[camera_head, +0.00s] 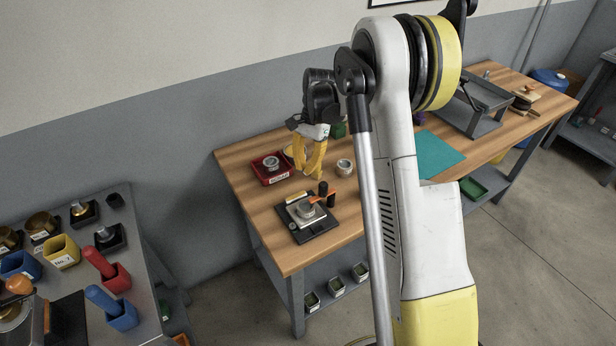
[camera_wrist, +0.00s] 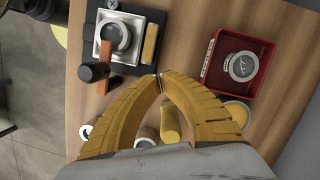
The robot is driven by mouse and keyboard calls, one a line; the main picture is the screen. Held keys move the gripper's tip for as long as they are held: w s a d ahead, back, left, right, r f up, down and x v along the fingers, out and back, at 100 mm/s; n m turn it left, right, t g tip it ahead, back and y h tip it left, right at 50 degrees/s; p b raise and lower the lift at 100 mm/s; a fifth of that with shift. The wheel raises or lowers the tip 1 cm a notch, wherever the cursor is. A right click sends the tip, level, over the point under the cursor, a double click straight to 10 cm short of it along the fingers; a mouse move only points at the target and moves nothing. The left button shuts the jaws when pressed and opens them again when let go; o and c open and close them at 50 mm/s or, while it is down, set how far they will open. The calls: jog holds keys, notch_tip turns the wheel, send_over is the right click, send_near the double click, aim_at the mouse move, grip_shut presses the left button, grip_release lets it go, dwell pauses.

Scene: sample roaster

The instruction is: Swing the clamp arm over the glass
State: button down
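The glass (camera_wrist: 115,38) is a round ringed disc on a silver square plate of a black fixture (camera_head: 297,231). The orange clamp arm (camera_wrist: 105,60) is a short bar whose upper end lies at the lower left edge of the glass in the wrist view; it also shows at the fixture's right in the head view (camera_head: 321,198). A black knob (camera_wrist: 93,72) stands by the bar. My gripper (camera_wrist: 160,77) has yellow fingers whose tips meet or nearly meet, with nothing seen between them. It is above the bench, apart from the clamp arm, behind the fixture in the head view.
A red tray (camera_wrist: 208,76) with a round metal piece stands beside the fixture. A small metal ring container (camera_head: 344,166) and a teal mat (camera_head: 440,153) are on the wooden bench. A tan block (camera_wrist: 150,43) lies on the fixture. Bare wood is at the bench's front (camera_head: 285,262).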

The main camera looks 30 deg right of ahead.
jog(key=s+a+p+v, duration=0.1)
jog(key=p+v, duration=0.1)
jog(key=v, duration=0.5)
jog(key=shift+w+r, duration=0.3)
jog(key=shift+w, duration=0.25)
